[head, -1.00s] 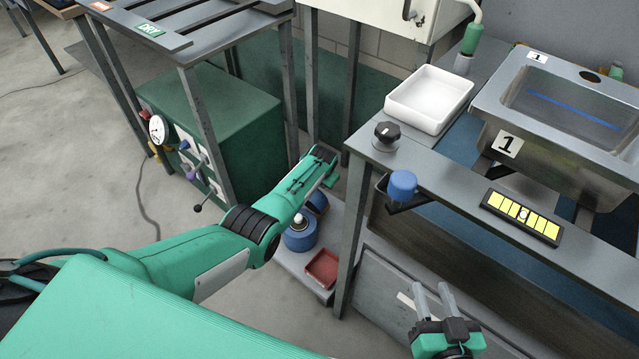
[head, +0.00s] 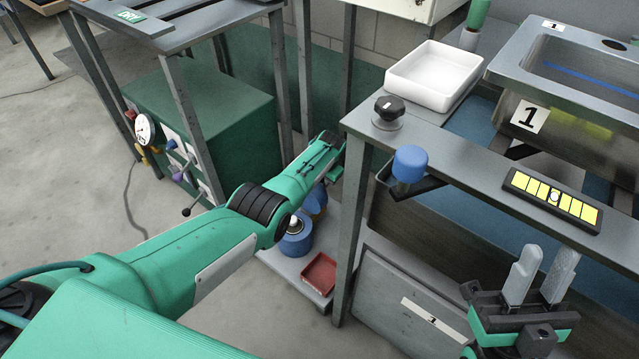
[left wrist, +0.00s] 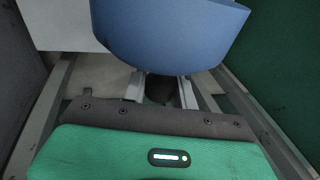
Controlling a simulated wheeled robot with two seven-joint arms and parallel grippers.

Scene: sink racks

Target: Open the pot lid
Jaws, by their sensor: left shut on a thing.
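A blue pot (head: 296,246) with a pale knob on top stands on the low shelf beside my left arm. A second blue thing behind it is mostly hidden by my arm. My left gripper is low near the bench leg; its tips are hidden in the head view. In the left wrist view its fingers (left wrist: 161,90) close around a dark handle-like part (left wrist: 160,88) under a large blue rounded body (left wrist: 168,35). I cannot tell whether that body is a pot or a lid. My right gripper (head: 544,272) is open and empty, fingers pointing up before the bench.
The bench (head: 455,188) carries a white tray (head: 433,76), black knob (head: 389,110), yellow-panelled strip (head: 552,200) and metal sink (head: 570,70). A blue cylinder (head: 410,164) sits at its front edge. A red tray (head: 319,272) lies by the pot.

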